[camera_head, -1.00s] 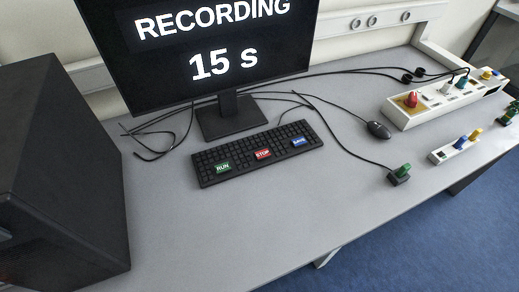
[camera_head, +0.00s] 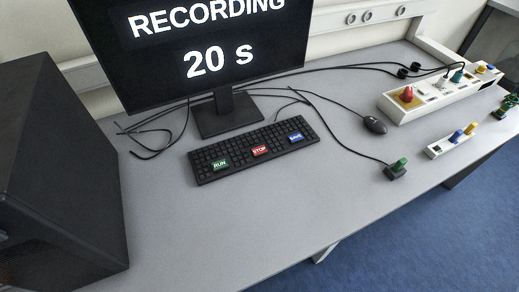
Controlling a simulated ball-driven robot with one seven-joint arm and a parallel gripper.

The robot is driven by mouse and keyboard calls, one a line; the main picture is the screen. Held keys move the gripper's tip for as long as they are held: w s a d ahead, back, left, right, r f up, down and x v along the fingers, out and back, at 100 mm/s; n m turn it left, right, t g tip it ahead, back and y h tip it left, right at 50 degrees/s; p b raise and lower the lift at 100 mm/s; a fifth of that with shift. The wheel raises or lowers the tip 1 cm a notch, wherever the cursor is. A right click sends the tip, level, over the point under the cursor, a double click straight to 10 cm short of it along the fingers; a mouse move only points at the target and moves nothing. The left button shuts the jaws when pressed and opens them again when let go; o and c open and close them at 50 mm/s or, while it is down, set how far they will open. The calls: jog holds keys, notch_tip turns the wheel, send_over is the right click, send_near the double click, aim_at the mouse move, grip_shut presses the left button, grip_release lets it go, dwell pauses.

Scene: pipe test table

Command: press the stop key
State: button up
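The red key labelled STOP (camera_head: 259,151) sits in the middle of the black keyboard (camera_head: 237,163) on the grey table. A green RUN key (camera_head: 220,164) is to its left and a blue key (camera_head: 296,137) is to its right. The monitor (camera_head: 185,35) behind the keyboard shows RECORDING and 20 s. My gripper is not in view, and nothing covers the keys.
A large black case (camera_head: 60,175) stands at the left. Loose cables lie behind. The table in front of the keyboard is clear.

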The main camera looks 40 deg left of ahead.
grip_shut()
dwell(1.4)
